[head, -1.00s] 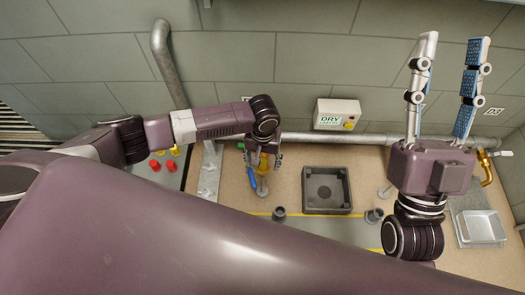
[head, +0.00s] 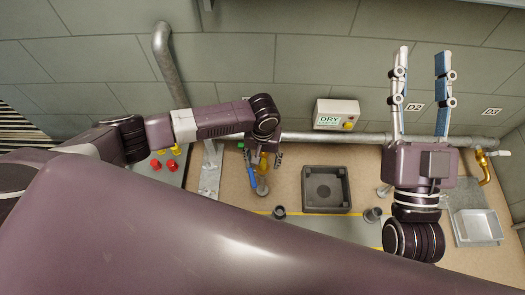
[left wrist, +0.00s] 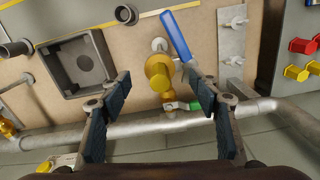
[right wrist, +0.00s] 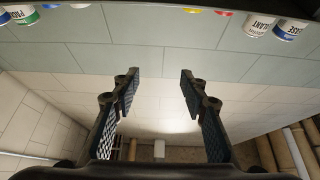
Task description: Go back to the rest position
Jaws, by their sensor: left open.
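My left gripper (head: 261,158) is open low by the wall pipe, above the brass valve with a blue lever (head: 252,171). In the left wrist view the left gripper (left wrist: 157,84) has its fingers spread. The brass valve body (left wrist: 160,74) shows between them, with its blue lever (left wrist: 176,36) slanting up. I see no grip on either; contact is hard to judge. My right gripper (head: 422,62) points up in front of the wall, its two fingers apart and nothing between them. In the right wrist view the right gripper (right wrist: 159,75) is also open and empty.
A dark square tray (head: 310,200) stands in the middle of the bench. A metal pan (head: 478,226) and a brass fitting (head: 485,165) are at the right. A DRY box (head: 337,108) is above the pipe (head: 350,140). Red knobs (head: 158,165) are at the left.

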